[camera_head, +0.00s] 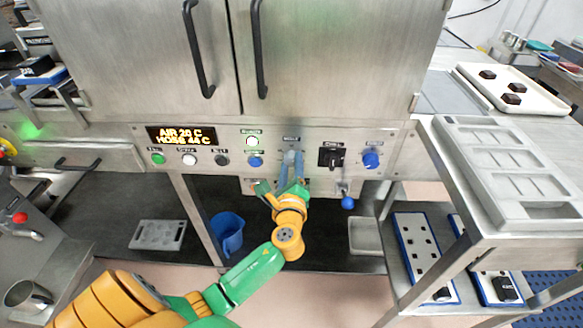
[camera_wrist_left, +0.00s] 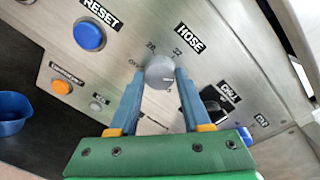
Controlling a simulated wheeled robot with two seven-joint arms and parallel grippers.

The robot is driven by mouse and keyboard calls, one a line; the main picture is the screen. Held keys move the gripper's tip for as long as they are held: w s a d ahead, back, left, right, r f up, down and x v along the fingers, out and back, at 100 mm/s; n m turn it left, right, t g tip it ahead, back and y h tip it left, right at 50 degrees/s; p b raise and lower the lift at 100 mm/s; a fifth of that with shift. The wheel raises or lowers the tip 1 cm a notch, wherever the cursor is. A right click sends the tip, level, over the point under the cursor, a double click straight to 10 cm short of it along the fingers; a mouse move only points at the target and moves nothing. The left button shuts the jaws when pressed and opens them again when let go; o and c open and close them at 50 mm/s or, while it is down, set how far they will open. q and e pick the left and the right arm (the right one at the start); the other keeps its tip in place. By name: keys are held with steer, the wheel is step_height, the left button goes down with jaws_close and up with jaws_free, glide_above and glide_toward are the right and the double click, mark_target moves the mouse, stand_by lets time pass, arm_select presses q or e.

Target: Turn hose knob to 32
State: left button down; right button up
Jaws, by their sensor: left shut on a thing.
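The hose knob (camera_wrist_left: 160,72) is a round grey knob on the steel control panel, under the label HOSE, with marks such as 28 and 32 around it. My left gripper (camera_wrist_left: 158,78) is shut on it, with one blue finger on each side. In the head view my left gripper (camera_head: 291,172) reaches up to the knob (camera_head: 291,156) from below and partly covers it. The display (camera_head: 181,135) reads AIR 28 C and HOSE 44 C, in small glowing characters. The knob's exact pointer position is hard to tell. My right gripper is not in view.
A blue reset button (camera_wrist_left: 89,36) sits left of the knob. A black switch (camera_head: 331,155) and a blue knob (camera_head: 371,159) sit to its right. A blue-ended lever (camera_head: 347,202) hangs below the panel. Cabinet doors (camera_head: 330,60) are above.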

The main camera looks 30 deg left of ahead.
arm_select(q)
steer(key=n+b, duration=0.1)
steer(key=n, duration=0.4)
steer(key=shift+b, duration=0.3)
steer(key=n+b, duration=0.1)
steer(key=n, duration=0.4)
steer(key=shift+h, duration=0.4)
steer(key=shift+b, duration=0.3)
steer(key=shift+c, duration=1.8)
jaws_free()
steer(key=shift+a, duration=0.1)
steer(key=v, duration=0.7)
steer(key=shift+b, duration=0.45)
steer(key=shift+s+f, duration=0.1)
steer(key=shift+f, duration=0.05)
